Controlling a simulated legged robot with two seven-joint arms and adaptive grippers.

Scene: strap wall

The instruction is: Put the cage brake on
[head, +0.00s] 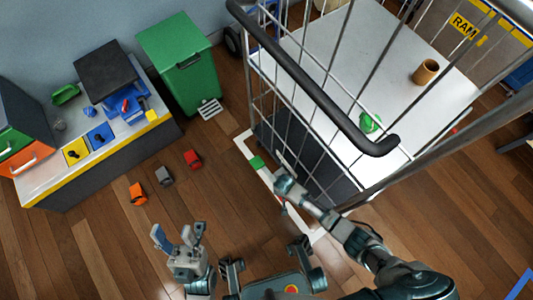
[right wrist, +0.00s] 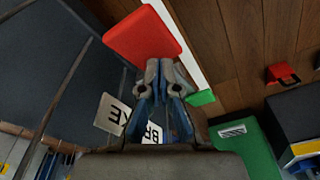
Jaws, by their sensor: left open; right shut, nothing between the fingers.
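The cage stands at the right of the head view, with grey bars and a thick black handle (head: 300,78). My right gripper (head: 282,182) is shut and empty, low beside the cage's dark base. In the right wrist view its fingers (right wrist: 165,70) are just below a red plate (right wrist: 145,35); whether they touch cannot be told. A white BRAKE label (right wrist: 113,115) shows partly behind the fingers. A green piece (right wrist: 201,98) lies by a white strip; a green piece (head: 257,162) also shows in the head view. My left gripper (head: 178,233) is open and empty, well left of the cage.
A green bin (head: 180,65) stands at the back wall. A workbench (head: 115,165) with coloured boxes is at the left. Orange, grey and red blocks (head: 193,159) lie on the wooden floor. A brown cup (head: 425,71) stands on the cage's white shelf. Floor at lower left is clear.

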